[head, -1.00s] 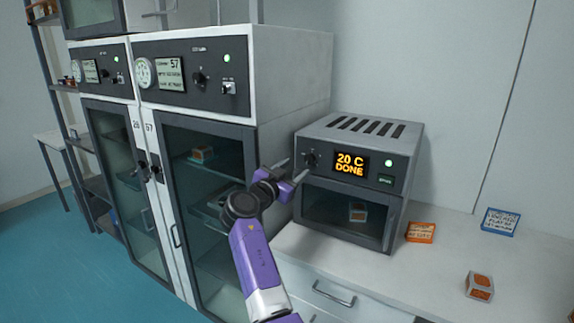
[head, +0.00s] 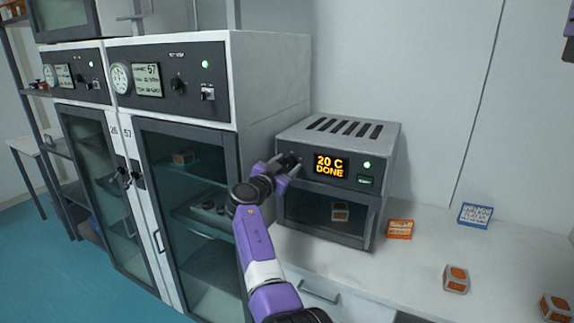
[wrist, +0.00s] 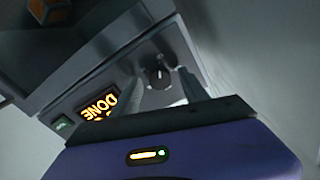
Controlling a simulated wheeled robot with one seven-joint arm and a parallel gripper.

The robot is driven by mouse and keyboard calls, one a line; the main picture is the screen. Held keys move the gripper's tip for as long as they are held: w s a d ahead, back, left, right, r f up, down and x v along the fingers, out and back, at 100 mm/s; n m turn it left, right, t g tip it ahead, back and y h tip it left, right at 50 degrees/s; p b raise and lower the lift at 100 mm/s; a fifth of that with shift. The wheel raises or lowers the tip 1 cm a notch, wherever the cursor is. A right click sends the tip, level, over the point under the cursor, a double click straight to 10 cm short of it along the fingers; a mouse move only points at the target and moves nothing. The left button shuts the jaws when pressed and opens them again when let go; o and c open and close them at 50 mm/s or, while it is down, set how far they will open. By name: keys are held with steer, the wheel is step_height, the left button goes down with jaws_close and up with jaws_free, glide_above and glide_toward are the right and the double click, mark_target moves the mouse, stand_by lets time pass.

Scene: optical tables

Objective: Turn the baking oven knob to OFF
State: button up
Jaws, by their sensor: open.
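The baking oven (head: 345,140) is a small grey unit on the white counter, its display reading "20 C DONE" with a green light beside it. Its round dark knob (wrist: 158,76) with a pale pointer mark shows in the wrist view, on the panel beside the display. My gripper (wrist: 160,82) is open, with its two fingertips on either side of the knob. I cannot tell whether the fingers touch it. In the head view my gripper (head: 285,165) is at the left end of the oven panel and mostly hides the knob. The OFF mark cannot be read.
Two tall cabinets with glass doors (head: 195,210) stand close to the left of my arm. An orange sign (head: 400,229), a blue sign (head: 475,214) and small boxes (head: 456,279) are on the counter (head: 420,265) to the right. A small box (head: 340,211) is inside the oven.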

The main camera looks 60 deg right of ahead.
steer(key=shift+c, duration=0.4)
jaws_close()
steer(key=shift+f+b, duration=0.1)
steer(key=shift+b, duration=0.2)
